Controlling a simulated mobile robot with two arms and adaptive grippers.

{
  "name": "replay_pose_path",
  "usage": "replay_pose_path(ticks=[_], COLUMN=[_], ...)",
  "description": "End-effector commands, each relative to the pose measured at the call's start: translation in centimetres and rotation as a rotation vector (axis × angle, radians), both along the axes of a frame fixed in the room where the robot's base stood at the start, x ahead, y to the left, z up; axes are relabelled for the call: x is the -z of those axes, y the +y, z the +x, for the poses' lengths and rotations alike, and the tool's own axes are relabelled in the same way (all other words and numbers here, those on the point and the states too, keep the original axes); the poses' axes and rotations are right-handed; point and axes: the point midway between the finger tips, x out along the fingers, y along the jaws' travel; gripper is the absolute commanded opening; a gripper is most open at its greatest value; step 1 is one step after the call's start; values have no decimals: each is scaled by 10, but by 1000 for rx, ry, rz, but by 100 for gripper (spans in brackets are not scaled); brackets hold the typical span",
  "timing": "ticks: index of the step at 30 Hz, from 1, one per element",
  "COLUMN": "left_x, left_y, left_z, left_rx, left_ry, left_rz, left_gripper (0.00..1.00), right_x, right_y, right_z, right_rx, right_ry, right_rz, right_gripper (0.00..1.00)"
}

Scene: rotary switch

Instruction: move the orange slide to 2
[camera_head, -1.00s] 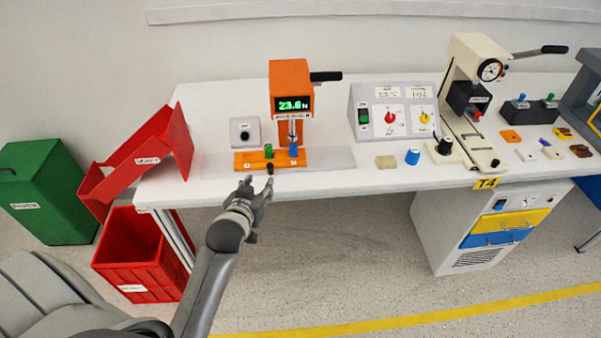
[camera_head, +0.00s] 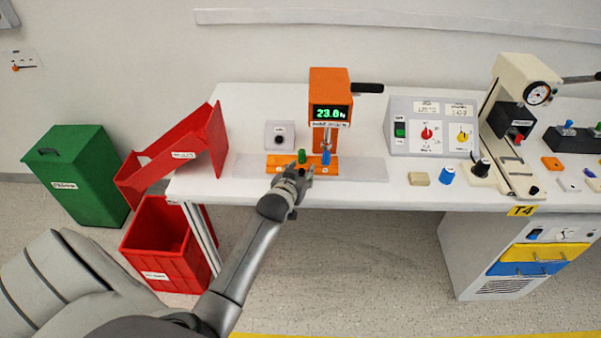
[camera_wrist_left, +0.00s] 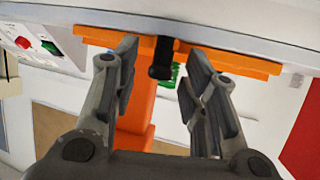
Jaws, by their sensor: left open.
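The orange slide (camera_head: 277,166) lies along the front of the pale base on the table, under the orange press (camera_head: 330,88). A green piece (camera_head: 302,157) and a blue piece (camera_head: 326,157) stand on it. My left gripper (camera_head: 301,173) is at its front edge, covering part of it and its knob. In the left wrist view the slide (camera_wrist_left: 232,60) crosses the top, and its black knob (camera_wrist_left: 161,60) shows between the open fingertips (camera_wrist_left: 160,52). I cannot tell whether a finger touches the knob. The slide's number marks are too small to read. My right gripper is out of view.
A grey box with a round knob (camera_head: 280,134) stands behind the slide. A control panel (camera_head: 432,125) and a cream press (camera_head: 520,85) are to the right. Red bins (camera_head: 160,262) and a green bin (camera_head: 80,178) stand at the left.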

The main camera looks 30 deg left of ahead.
Motion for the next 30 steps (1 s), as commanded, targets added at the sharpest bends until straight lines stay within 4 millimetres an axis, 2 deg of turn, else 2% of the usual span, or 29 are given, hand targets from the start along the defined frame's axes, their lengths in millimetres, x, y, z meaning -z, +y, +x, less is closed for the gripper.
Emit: replay_pose_path(ticks=[9, 18, 19, 26, 30], left_x=[0, 1, 1, 1, 1], left_y=[1, 1, 1, 0, -14], left_z=[2, 2, 2, 2, 10], left_rx=[0, 0, 0, 0, 0], left_ry=[0, 0, 0, 0, -1], left_rz=[0, 0, 0, 0, -5], left_gripper=[40, 2, 0, 0, 0], right_x=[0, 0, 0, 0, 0], right_y=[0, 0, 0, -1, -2], right_z=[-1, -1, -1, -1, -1], right_rx=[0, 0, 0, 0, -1], right_ry=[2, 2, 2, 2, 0], right_rz=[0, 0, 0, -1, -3], right_gripper=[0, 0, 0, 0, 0])
